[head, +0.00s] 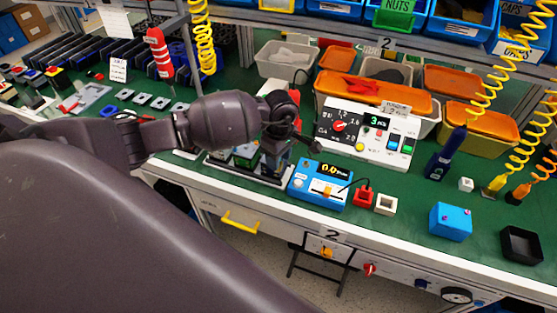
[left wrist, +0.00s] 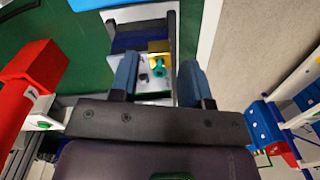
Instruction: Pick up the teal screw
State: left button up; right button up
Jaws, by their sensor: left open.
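The teal screw (left wrist: 160,67) shows in the left wrist view beside a yellow block (left wrist: 158,46), above a light plate (left wrist: 153,83). My left gripper (left wrist: 157,72) is open, with one blue-grey finger on each side of the screw in that picture. I cannot tell how far the fingertips are above it. The fingers do not visibly touch the screw. In the head view my left gripper (head: 290,148) is over a fixture (head: 262,180) near the bench's front edge, and the arm hides the screw there. My right gripper is not in view.
A white control panel (head: 367,134) stands right of the fixture, with a blue meter box (head: 318,187) in front. A red part (left wrist: 35,75) is close on the left in the left wrist view. Bins (head: 372,92) line the back. Green bench top (head: 410,195) is clear between objects at right.

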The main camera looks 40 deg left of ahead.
pick_arm(q)
grip_shut()
notch_tip(320, 180, up, 20)
dwell(1.2)
jog(key=shift+r, duration=0.15)
jog(key=shift+r+p, duration=0.3)
jog(key=shift+r, duration=1.1)
